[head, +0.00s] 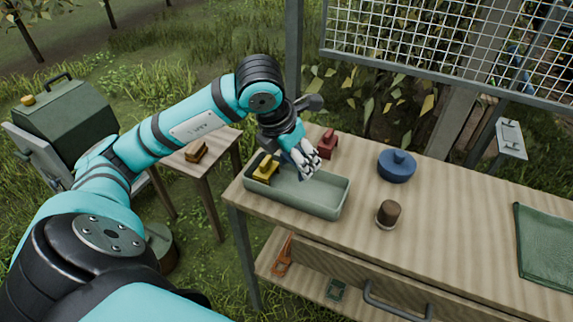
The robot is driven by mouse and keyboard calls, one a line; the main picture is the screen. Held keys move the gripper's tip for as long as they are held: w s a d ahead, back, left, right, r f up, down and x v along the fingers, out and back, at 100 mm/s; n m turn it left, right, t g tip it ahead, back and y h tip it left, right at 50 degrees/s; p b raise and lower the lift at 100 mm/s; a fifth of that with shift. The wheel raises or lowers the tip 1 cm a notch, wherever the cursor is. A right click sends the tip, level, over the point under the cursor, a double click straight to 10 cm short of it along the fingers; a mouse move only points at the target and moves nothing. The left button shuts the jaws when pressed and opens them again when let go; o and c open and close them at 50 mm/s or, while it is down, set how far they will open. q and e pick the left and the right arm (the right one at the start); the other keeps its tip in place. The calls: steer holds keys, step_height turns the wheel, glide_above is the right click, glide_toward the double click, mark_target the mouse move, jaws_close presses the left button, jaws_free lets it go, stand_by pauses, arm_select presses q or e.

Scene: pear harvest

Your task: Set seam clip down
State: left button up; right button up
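My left gripper (308,168) is over the right-back part of a grey-green tray (318,207) on the wooden workbench. Its fingers point down, and a small blue-grey shape shows beside them. I cannot tell if that shape is a held clip or part of the gripper. A yellow clip-like block (265,168) sits in the tray's left end. A red clip-like block (327,143) stands on the bench behind the tray. A brown block (197,151) lies on a small side table. I cannot tell which is the seam clip. My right gripper is out of view.
On the workbench (450,240) are a blue lidded pot (397,166), a brown-topped jar (388,213) and a green cloth (548,247). A wire mesh panel (440,45) rises behind. The bench between jar and cloth is clear. Orange snips (284,255) lie on the lower shelf.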

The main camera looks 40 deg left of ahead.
mark_target(300, 187)
arm_select(q)
step_height(300, 187, down, 6)
steer(key=shift+f, duration=0.25)
steer(key=shift+f, duration=0.1)
steer(key=shift+f+b, duration=0.1)
steer(key=shift+b, duration=0.25)
steer(key=o, duration=0.7)
steer(key=shift+o, duration=0.2)
steer(key=shift+r+p, duration=0.3)
steer(key=shift+r, duration=0.2)
steer(key=v, duration=1.1)
steer(key=shift+s+r, duration=0.2)
steer(key=shift+s, duration=0.05)
